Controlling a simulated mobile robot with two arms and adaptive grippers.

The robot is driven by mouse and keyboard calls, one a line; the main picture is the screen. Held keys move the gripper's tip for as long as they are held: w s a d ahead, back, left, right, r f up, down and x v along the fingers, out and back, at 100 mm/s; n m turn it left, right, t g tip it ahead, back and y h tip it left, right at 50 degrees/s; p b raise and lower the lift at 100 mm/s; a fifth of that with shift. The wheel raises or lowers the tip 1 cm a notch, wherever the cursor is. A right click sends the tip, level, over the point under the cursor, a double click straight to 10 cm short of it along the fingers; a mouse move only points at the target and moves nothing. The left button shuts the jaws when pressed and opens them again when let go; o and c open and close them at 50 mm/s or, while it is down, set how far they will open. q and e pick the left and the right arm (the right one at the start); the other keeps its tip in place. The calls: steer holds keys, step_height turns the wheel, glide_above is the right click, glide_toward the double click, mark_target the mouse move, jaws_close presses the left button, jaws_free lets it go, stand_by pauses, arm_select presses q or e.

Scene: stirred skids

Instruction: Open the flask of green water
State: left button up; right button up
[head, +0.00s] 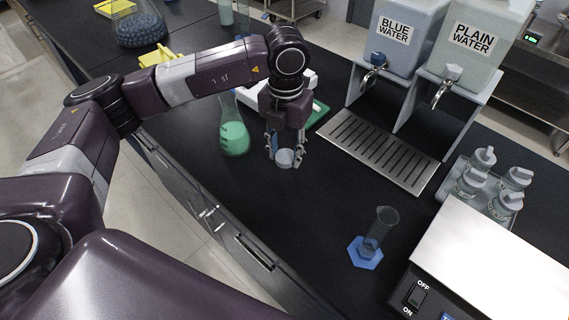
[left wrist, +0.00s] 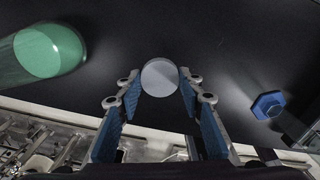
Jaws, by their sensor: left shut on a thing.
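The flask of green water (head: 234,138) stands upright on the black bench, left of my left gripper; the arm hides its top in the head view. In the left wrist view its green water (left wrist: 48,50) shows at the upper left. My left gripper (head: 285,155) is shut on a small round grey stopper (head: 285,159), apart from the flask. The stopper (left wrist: 159,77) shows between the blue-padded fingertips in the left wrist view. I cannot tell whether it touches the bench. My right gripper is not in view.
A graduated cylinder on a blue base (head: 366,252) stands at the front. The drip tray (head: 372,147) lies below the blue water (head: 405,35) and plain water (head: 475,45) dispensers. A scale (head: 495,262) and tray of bottles (head: 449,192) are at right. Bench between gripper and cylinder is clear.

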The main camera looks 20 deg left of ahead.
mark_target(285, 177)
arm_select(q)
step_height(285, 177, down, 2)
step_height(285, 177, down, 4)
steer(key=shift+f+p, duration=0.1)
steer(key=shift+p, duration=0.55)
steer(key=shift+f, duration=0.15)
steer(key=shift+f+b, duration=0.25)
steer(key=shift+b, duration=0.05)
steer(key=o, duration=1.3)
steer(key=shift+r, duration=0.1)
steer(key=shift+r, duration=0.15)
